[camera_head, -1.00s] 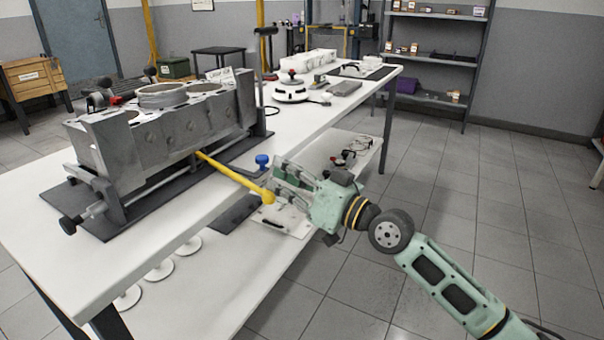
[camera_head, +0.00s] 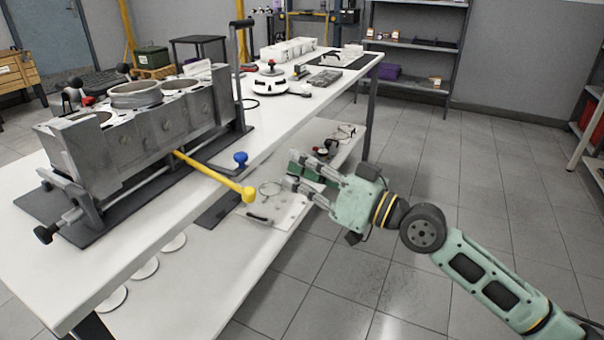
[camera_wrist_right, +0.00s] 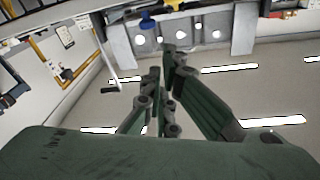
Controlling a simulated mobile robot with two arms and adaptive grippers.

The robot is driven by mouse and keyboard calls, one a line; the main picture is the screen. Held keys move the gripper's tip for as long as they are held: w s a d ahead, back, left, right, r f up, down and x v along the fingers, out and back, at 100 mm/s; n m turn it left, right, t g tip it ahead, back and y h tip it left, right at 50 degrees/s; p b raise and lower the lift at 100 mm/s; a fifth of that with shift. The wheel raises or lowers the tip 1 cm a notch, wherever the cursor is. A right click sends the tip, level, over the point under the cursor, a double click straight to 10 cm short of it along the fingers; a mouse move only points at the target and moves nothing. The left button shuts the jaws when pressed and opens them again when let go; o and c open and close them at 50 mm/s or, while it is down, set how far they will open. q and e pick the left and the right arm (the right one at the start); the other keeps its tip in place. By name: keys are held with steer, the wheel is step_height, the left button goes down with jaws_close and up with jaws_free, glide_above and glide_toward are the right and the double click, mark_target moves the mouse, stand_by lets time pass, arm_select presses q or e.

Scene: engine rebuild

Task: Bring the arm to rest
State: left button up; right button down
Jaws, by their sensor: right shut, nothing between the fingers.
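My right gripper (camera_head: 297,170) is shut and empty, held in the air off the table's front edge, above the lower shelf. Its fingers (camera_wrist_right: 165,85) also show in the right wrist view with nothing between them. A yellow bar with a rounded end (camera_head: 215,176) sticks out from the grey engine block (camera_head: 140,140) on the table. The gripper is to the right of the bar's end, apart from it. A blue knob (camera_head: 240,158) stands beside the bar. My left gripper is not in view.
The white table (camera_head: 180,225) runs along the left and back. A white plate with a handle (camera_head: 270,212) lies below near the gripper. A white round device (camera_head: 270,86) sits farther back on the table. The tiled floor (camera_head: 470,190) at right is clear.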

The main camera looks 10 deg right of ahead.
steer(key=shift+s+d, duration=0.2)
steer(key=shift+s, duration=0.05)
